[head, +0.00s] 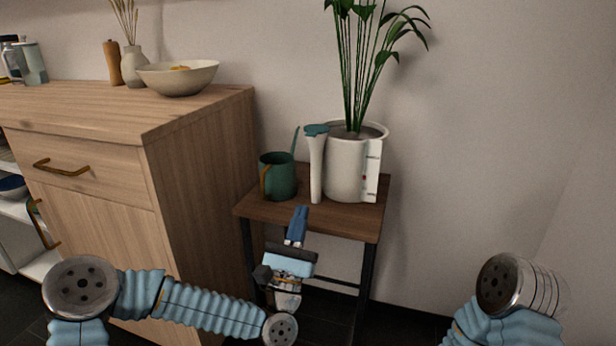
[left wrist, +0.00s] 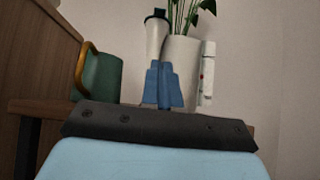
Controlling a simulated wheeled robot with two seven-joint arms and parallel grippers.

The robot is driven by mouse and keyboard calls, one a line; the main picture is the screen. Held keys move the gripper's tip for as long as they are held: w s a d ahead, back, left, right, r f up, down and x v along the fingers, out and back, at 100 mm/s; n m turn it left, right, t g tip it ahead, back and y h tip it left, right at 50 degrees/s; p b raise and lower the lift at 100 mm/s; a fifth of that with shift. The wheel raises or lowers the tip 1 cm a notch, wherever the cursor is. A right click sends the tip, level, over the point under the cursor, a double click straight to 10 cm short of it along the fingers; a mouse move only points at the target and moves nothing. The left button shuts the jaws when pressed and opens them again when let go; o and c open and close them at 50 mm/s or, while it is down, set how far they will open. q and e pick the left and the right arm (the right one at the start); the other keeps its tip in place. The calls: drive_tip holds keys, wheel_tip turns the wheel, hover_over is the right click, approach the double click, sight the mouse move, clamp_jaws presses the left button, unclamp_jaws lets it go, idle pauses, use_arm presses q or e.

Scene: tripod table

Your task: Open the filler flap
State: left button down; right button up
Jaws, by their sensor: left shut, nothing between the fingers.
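The filler flap (head: 316,130) is a small teal lid on top of a white filler tube (head: 316,172), at the left side of a white plant pot (head: 345,168). It looks down over the tube mouth. In the left wrist view the flap (left wrist: 157,15) looks dark, at the top of the tube (left wrist: 155,42). My left gripper (head: 300,211) is shut and empty, in front of and below the flap, near the table's front edge. In the left wrist view its blue fingers (left wrist: 164,68) hide the tube's lower part. My right gripper is out of view.
A green watering can (head: 278,178) stands left of the tube on the small wooden table (head: 340,218). A white gauge strip (head: 372,170) is on the pot's right. Leaves (head: 362,60) rise above the pot. A wooden cabinet (head: 195,170) stands close on the left.

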sight(314, 136)
use_arm(q)
drive_tip(key=x, duration=0.4)
drive_tip(key=s+r+p+x, duration=0.1)
drive_tip(key=x, duration=0.3)
drive_tip(key=p+x, duration=0.1)
drive_tip(key=x, duration=0.3)
drive_tip(key=shift+s+a+r, duration=0.3)
drive_tip(key=shift+r, duration=0.65)
drive_tip(key=shift+r, duration=0.1)
drive_tip(key=shift+s+r+p, duration=0.1)
drive_tip(key=shift+r+p, duration=0.15)
drive_tip(key=shift+p, duration=0.15)
